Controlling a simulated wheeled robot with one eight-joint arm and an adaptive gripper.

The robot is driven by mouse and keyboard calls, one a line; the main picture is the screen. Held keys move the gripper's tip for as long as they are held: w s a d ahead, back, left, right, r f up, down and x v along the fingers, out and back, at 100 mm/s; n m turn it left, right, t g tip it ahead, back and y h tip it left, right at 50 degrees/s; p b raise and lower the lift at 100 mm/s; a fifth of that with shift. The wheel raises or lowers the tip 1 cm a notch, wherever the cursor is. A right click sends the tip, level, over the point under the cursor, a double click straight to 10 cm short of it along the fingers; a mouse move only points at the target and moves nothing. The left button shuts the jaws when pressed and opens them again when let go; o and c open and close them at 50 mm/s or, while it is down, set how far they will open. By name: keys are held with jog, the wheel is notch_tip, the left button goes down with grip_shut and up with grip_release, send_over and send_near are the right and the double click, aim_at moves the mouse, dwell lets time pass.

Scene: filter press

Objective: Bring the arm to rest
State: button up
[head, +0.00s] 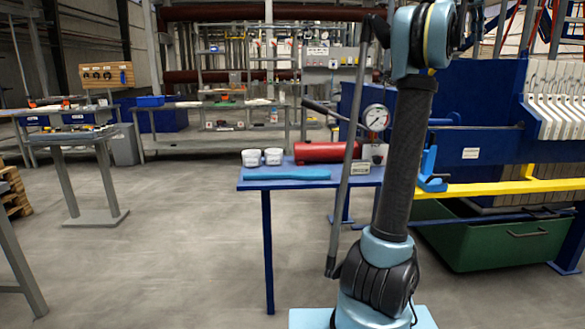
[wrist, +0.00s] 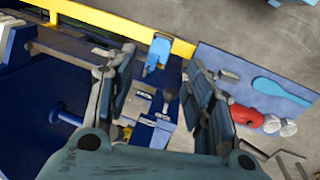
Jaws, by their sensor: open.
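My arm (head: 406,150) stands nearly upright in the right half of the head view, with its elbow at the top edge. My gripper lies outside the head view. In the wrist view my gripper (wrist: 160,68) has its two dark fingers spread wide apart. Nothing is held between them. Beyond the gap lie a light blue bracket (wrist: 157,52) and blue press parts, apart from the fingers as far as I can tell.
Open floor lies left.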

jog(key=s+a+f+t, duration=0.1)
jog(key=s+a+f, duration=0.2)
jog(key=a+f, duration=0.8)
jog(key=s+a+f, duration=0.3)
jog(key=a+f, duration=0.8)
jog(key=a, duration=0.1)
jog(key=s+a+f, duration=0.4)
jog(key=s+f, duration=0.2)
jog(key=f, duration=0.6)
jog(key=s+a+f+m+y, duration=0.1)
jog(key=s+a+f, duration=0.4)
jog(key=f, duration=0.8)
jog(key=s+a+f+y, duration=0.1)
jog(key=s+a+f, duration=0.3)
jog(key=s+f, duration=0.4)
notch_tip(320, 180, down, 5)
jog(key=shift+s+a+m+t, duration=0.15)
jog(key=shift+a+m+t, duration=0.15)
jog(key=c, duration=0.4)
jog(key=shift+o, duration=0.2)
jog(key=shift+a, duration=0.1)
